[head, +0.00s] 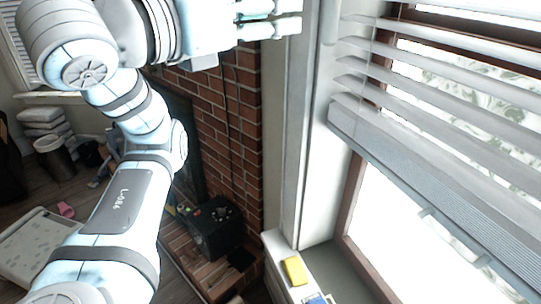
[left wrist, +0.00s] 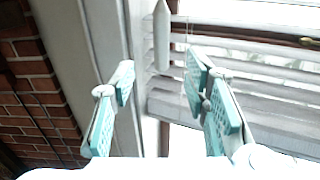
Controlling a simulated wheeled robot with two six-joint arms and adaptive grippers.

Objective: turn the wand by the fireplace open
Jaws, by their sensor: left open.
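The wand (head: 329,22) is a pale, thick vertical rod hanging at the left end of the window blind, at the top of the head view. My left gripper (head: 299,15) comes in from the left and is partly cut off by the top edge. In the left wrist view its teal-padded fingers (left wrist: 160,78) are spread apart, with nothing between them. A gap shows between the fingers and the wand. My right gripper is not in view.
The white slatted blind (head: 440,165) covers the upper window at right. A white window post (head: 300,130) stands beside the brick fireplace (head: 235,120). A yellow block (head: 294,271) lies on the sill below. A black box (head: 213,230) sits on the brick hearth.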

